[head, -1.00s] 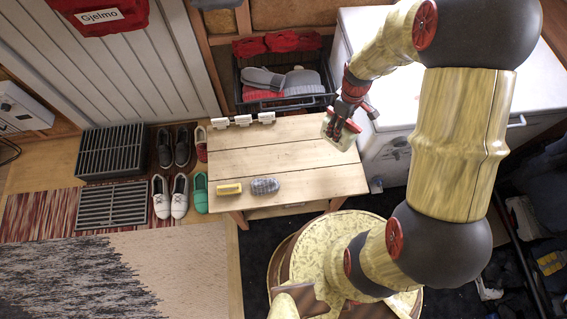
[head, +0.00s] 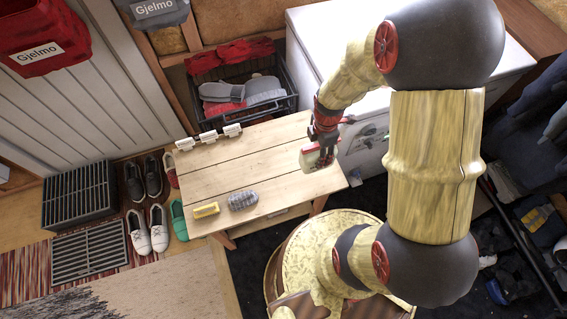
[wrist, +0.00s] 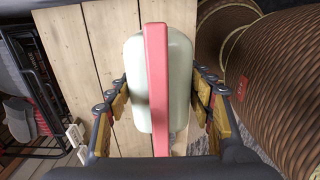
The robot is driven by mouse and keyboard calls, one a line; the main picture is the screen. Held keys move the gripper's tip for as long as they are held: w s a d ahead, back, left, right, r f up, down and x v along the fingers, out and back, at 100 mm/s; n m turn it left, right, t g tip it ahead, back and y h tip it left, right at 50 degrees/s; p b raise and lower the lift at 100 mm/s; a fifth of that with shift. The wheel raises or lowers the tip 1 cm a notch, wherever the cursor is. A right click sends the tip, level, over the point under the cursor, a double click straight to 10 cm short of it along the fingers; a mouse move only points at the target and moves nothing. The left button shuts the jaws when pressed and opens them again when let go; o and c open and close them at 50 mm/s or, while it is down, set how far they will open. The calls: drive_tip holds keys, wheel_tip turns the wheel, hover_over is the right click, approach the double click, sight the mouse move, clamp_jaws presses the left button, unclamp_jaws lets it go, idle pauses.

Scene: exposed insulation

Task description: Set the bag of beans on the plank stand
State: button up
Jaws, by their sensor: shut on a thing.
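The bag of beans (head: 311,160), pale with a red-pink stripe, is in my gripper (head: 322,143). In the wrist view the bag (wrist: 175,80) fills the middle, with my gripper's fingers (wrist: 163,98) on its two sides. The plank stand (head: 225,167) is a low light-wood table. In the head view the bag appears over or beside the stand's right end; I cannot tell its exact height. The stand's boards (wrist: 85,50) show behind the bag in the wrist view. My gripper hides part of the bag in the head view.
A yellow brush or block (head: 206,210) and a grey ribbed item (head: 242,200) lie at the stand's front left. White hooks (head: 208,137) line its back left edge. A white chest (head: 365,150) stands at the right. The middle boards are clear.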

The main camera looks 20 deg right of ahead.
drive_tip(key=shift+w+a+f+b, duration=0.85)
drive_tip(key=shift+a+f, duration=0.45)
drive_tip(key=shift+f, duration=0.5)
drive_tip(key=shift+w+a+f+b, duration=0.9)
drive_tip(key=shift+a+f, duration=0.45)
drive_tip(key=shift+f, duration=0.5)
drive_tip(key=shift+w+a+f+b, duration=0.85)
drive_tip(key=shift+a+f, duration=0.45)
drive_tip(key=shift+f, duration=0.5)
drive_tip(key=shift+f, duration=0.1)
drive_tip(key=o, duration=1.8)
